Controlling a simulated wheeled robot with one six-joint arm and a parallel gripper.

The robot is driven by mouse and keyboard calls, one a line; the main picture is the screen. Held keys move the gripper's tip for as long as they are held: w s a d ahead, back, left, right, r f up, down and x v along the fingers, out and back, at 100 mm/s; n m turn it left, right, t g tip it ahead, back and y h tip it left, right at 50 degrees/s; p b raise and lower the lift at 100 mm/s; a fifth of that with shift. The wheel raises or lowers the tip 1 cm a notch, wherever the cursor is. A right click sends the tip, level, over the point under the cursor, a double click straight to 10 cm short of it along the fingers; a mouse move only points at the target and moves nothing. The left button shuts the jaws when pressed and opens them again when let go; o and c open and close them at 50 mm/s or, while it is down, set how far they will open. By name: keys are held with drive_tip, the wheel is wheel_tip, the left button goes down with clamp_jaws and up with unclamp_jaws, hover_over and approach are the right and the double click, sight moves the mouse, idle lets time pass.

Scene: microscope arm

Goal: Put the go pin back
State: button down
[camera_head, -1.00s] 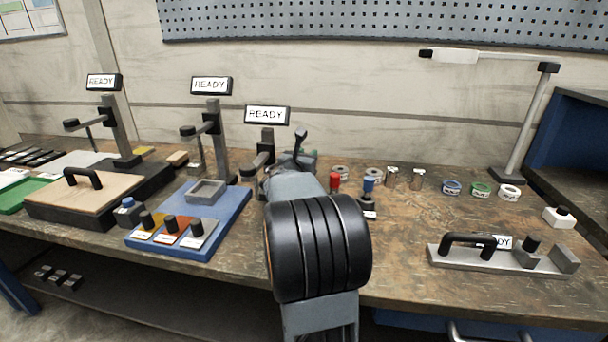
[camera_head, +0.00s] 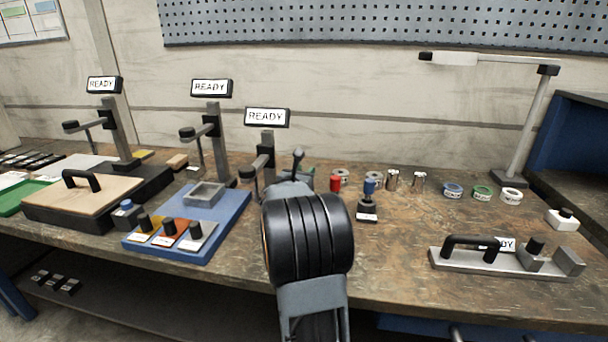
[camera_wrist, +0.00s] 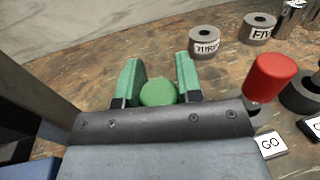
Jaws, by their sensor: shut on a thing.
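My gripper (camera_wrist: 159,76) has green fingers and is shut on a round green-topped piece, seen from above in the wrist view, which I take to be the go pin (camera_wrist: 158,93). The lower part of this piece is hidden. A white GO label (camera_wrist: 270,145) lies at the right of the wrist view, near a red-capped pin (camera_wrist: 270,77). My arm hides most of the gripper there.
Labelled grey rings (camera_wrist: 204,42) lie beyond the gripper. Two metal cylinders (camera_head: 392,181) and coloured rings (camera_head: 482,193) stand to the right. A blue fixture (camera_head: 225,215) and READY posts (camera_head: 267,117) are at the left. A handled metal fixture (camera_head: 470,258) lies front right.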

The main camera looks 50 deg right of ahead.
drive_tip(key=shift+f, duration=0.15)
drive_tip(key=c, duration=0.8)
unclamp_jaws()
drive_tip(key=shift+a+r, duration=0.1)
drive_tip(key=shift+r, duration=0.15)
drive_tip(key=v, duration=1.2)
drive_tip(key=shift+f+p, duration=0.1)
drive_tip(key=shift+p, duration=0.3)
